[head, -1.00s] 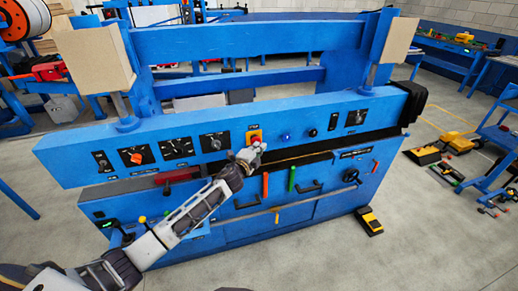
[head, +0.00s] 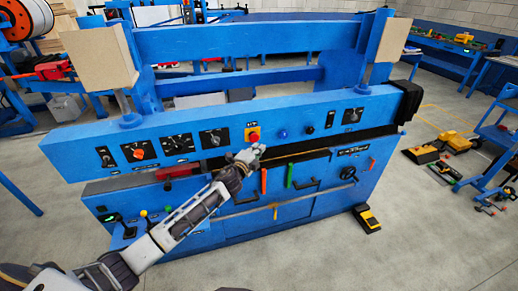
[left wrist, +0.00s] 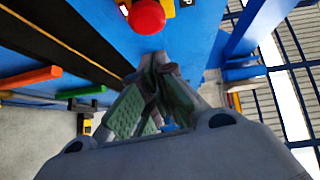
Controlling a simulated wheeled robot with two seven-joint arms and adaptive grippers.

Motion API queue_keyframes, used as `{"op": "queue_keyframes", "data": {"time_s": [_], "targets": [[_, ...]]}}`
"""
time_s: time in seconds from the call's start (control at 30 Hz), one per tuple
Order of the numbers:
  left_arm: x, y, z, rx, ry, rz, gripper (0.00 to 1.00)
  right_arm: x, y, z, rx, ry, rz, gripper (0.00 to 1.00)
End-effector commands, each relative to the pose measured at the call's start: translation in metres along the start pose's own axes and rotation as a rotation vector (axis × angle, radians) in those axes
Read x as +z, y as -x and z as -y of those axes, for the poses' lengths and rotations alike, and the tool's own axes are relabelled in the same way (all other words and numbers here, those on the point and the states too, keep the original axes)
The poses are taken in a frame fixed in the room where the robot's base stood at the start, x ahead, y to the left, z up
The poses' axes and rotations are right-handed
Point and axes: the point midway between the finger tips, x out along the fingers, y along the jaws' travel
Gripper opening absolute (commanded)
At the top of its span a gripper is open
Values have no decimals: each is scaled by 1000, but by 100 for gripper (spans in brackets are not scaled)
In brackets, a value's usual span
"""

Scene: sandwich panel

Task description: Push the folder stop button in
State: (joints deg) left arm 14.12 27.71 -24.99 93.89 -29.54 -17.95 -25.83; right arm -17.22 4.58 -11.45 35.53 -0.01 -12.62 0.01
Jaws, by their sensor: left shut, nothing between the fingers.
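The folder stop button (head: 253,136) is a round red button on a yellow plate on the blue machine's upper front panel. In the left wrist view the red button (left wrist: 146,16) is at the top edge, just beyond the fingertips. My left gripper (head: 257,151) is just below the button in the head view, apart from it in the picture. In the left wrist view my left gripper's fingertips (left wrist: 158,62) are together with nothing between them. I cannot tell how far in the button is. My right gripper is not in view.
A blue knob (head: 282,133) and a black knob (head: 310,130) sit right of the button, with dials to its left. Below are an orange handle (head: 264,180), a green handle (head: 289,175) and a dark slot along the panel's lower edge.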

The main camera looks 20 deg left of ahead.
Motion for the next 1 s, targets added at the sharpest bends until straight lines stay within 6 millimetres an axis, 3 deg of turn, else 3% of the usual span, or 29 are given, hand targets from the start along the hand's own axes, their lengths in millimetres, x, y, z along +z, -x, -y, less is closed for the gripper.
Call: {"op": "queue_keyframes", "data": {"time_s": [1.0], "targets": [[0, 78, -1, 1, 0, -1, 0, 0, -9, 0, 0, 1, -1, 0]]}}
